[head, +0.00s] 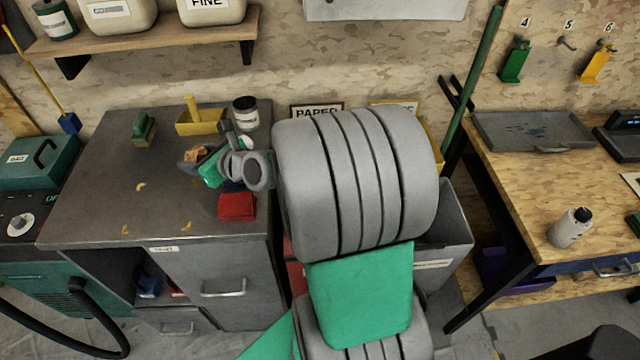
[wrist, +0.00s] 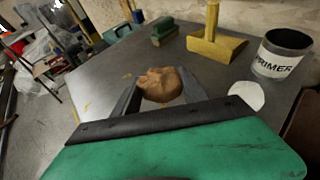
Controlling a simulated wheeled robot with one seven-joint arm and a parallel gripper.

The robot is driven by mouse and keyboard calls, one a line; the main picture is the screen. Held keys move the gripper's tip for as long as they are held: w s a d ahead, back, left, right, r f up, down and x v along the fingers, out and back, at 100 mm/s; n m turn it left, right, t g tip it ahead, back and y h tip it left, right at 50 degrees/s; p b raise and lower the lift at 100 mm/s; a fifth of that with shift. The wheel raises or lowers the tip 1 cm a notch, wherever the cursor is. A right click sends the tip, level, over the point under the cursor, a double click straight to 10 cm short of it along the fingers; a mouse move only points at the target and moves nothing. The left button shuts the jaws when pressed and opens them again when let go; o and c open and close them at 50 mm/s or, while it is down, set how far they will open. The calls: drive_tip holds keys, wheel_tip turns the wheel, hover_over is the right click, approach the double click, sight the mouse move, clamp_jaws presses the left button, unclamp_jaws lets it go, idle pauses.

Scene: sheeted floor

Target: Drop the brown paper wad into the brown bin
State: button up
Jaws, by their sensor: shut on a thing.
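The brown paper wad (wrist: 160,84) is a crumpled tan ball. My gripper (wrist: 158,90) is shut on it, with one finger on each side. In the head view the wad (head: 198,153) shows small at the tip of my gripper (head: 192,162), over the grey cabinet top. How far it is above the surface is hard to tell. I cannot make out a brown bin; my arm covers much of the area right of the cabinet, below a sign reading PAPER (head: 316,110).
A grey bin (head: 455,225) stands right of my arm, beside a wooden workbench (head: 520,185).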

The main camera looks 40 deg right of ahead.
drive_tip(key=w+d+r+m+h+p, duration=0.1)
drive_tip(key=d+m+h+p, duration=0.15)
drive_tip(key=d, duration=0.85)
drive_tip(key=d+r+m+h+p, duration=0.1)
drive_tip(key=d+r+h+p, duration=0.15)
drive_tip(key=d, duration=0.85)
drive_tip(key=s+d+f+m+h+p, duration=0.1)
drive_tip(key=s+d+m+p, duration=0.15)
drive_tip(key=d, duration=0.55)
drive_tip(key=s+d+f+m+h+p, duration=0.1)
drive_tip(key=s+d+h, duration=0.15)
drive_tip(key=d, duration=0.55)
drive_tip(key=shift+y, duration=0.45)
wheel_tip(320, 180, down, 6)
drive_tip(key=b, duration=0.5)
drive_tip(key=shift+s+a+r, duration=0.1)
drive_tip(key=shift+s+a, duration=0.05)
drive_tip(key=o, duration=1.4)
drive_tip(key=shift+o, duration=0.2)
drive_tip(key=v, duration=0.7)
drive_tip(key=shift+s+r+n+b, duration=0.25)
drive_tip(key=shift+r+n+b, duration=0.05)
drive_tip(key=shift+a, duration=0.2)
